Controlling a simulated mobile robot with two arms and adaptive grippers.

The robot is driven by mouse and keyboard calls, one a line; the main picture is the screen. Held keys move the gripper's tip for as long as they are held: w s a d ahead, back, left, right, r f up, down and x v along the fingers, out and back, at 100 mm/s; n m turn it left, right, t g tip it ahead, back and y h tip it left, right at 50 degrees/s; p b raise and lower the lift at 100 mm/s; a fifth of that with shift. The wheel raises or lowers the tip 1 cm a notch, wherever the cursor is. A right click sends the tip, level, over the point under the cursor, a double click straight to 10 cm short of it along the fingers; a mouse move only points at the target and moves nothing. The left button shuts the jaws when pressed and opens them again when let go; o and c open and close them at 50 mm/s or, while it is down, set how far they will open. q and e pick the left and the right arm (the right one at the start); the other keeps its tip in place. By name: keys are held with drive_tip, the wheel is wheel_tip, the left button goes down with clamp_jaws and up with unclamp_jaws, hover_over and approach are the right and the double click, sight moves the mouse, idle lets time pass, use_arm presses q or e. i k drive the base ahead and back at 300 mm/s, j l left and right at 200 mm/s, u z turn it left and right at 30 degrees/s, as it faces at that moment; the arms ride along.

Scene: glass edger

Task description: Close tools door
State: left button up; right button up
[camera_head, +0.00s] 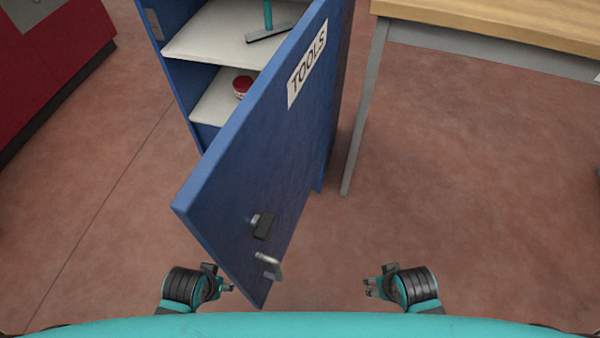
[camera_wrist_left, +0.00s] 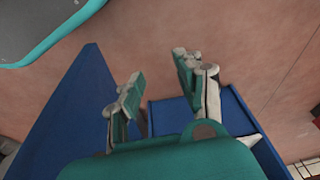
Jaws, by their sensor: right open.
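The blue tools door (camera_head: 245,165) stands open, swung out toward me, with a white TOOLS label (camera_head: 307,68) near its top. It carries a dark lock block (camera_head: 263,225) and a metal handle (camera_head: 268,264) near its free edge. My left gripper (camera_head: 230,286) is open and empty, left of the door's near lower corner. In the left wrist view its fingers (camera_wrist_left: 157,77) are spread, with the door (camera_wrist_left: 72,115) at left. My right gripper (camera_head: 368,287) is open and empty, right of the handle and apart from it.
The blue cabinet (camera_head: 172,75) behind the door has white shelves (camera_head: 225,35) holding a squeegee (camera_head: 268,32) and a red-lidded jar (camera_head: 243,87). A wooden-topped table (camera_head: 500,25) stands at right, a red unit (camera_head: 60,60) at left. The floor right of the door is clear.

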sight(269, 155)
drive_tip(key=k+l+u, duration=0.1)
drive_tip(key=k+l, duration=0.2)
drive_tip(key=k, duration=0.15)
drive_tip(key=k+l, duration=0.25)
drive_tip(key=k, duration=0.2)
drive_tip(key=u, duration=0.05)
